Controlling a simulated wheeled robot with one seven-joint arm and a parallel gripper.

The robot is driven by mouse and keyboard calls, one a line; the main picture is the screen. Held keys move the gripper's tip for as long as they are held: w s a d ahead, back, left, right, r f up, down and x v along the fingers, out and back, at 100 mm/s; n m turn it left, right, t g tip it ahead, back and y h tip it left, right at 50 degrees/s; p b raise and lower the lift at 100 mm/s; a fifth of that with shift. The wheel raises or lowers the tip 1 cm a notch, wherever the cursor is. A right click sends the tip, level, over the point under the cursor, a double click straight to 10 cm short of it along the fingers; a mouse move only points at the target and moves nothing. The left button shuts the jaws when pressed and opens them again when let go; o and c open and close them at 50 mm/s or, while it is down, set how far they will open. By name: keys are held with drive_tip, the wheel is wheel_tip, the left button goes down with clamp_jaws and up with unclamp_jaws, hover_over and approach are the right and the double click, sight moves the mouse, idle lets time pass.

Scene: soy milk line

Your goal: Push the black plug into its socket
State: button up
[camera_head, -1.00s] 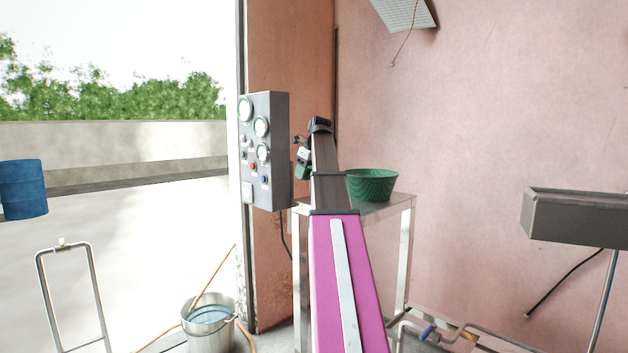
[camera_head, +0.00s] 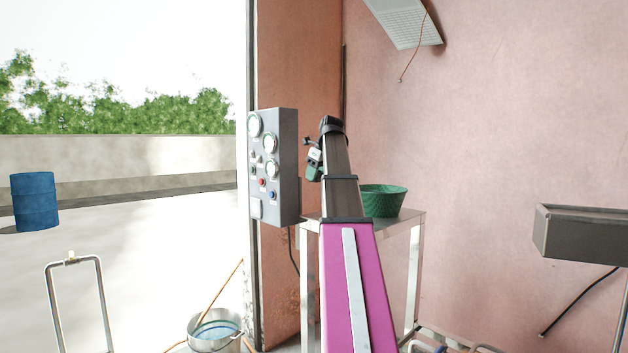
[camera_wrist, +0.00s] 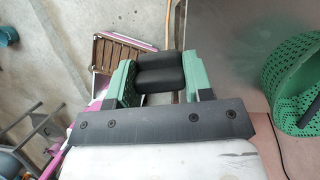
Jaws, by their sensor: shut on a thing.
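My gripper (camera_wrist: 160,82) has green fingers, shut on a black rounded piece (camera_wrist: 159,72) that fits the black plug. Its far end and pins are hidden. In the head view my gripper (camera_head: 314,160) is small, just right of the grey control panel (camera_head: 286,165), with a visible gap in the picture; depth is hard to judge. The panel carries round gauges, coloured buttons and a pale plate (camera_head: 256,209) low on its front. I cannot tell whether that plate is the socket. No socket shows clearly in the wrist view.
A metal table (camera_head: 415,225) holding a green basket (camera_head: 383,202) stands behind my arm. The basket also shows in the wrist view (camera_wrist: 290,85). A black cable (camera_head: 293,255) hangs below the panel. A metal bucket (camera_head: 213,333) stands lower left. A grey trough (camera_head: 585,235) is at right.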

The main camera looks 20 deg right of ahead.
drive_tip(key=shift+s+r, duration=0.15)
drive_tip(key=shift+r, duration=0.05)
drive_tip(key=s+a, duration=0.5)
drive_tip(key=a, duration=0.6)
drive_tip(key=s+a, duration=0.6)
drive_tip(key=a, duration=0.6)
drive_tip(key=shift+s+a, duration=0.15)
drive_tip(key=shift+a, duration=0.1)
drive_tip(key=shift+f, duration=0.1)
idle(0.3)
